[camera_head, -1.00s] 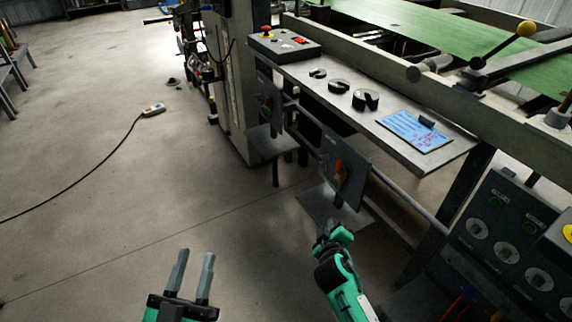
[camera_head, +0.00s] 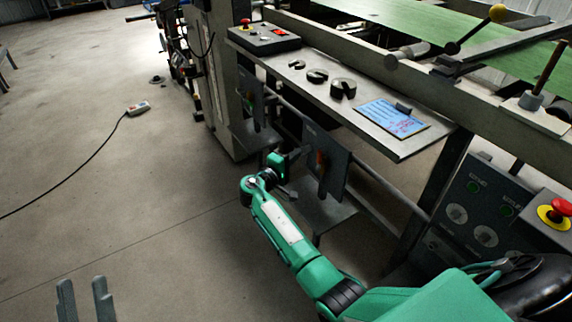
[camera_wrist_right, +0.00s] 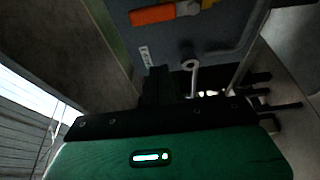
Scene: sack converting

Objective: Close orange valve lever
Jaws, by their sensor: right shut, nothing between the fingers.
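The orange valve lever (camera_head: 320,162) is on a dark grey panel (camera_head: 337,168) under the steel shelf. It stands close to upright in the head view. In the right wrist view the orange lever (camera_wrist_right: 152,15) lies across the top, fixed to a pale metal fitting. My right gripper (camera_head: 294,158) is just left of the panel in the head view, apart from the lever. Its dark fingers (camera_wrist_right: 168,85) are together and empty, below the lever in the wrist view. My left gripper (camera_head: 85,299) is low at the left, its two fingers apart and empty.
A steel shelf (camera_head: 408,148) with black rings and a blue sheet overhangs the panel. A pipe rail (camera_head: 385,185) runs beside it. A control box (camera_head: 485,205) with a red button stands right. The floor at left is open, with a cable and socket (camera_head: 138,108).

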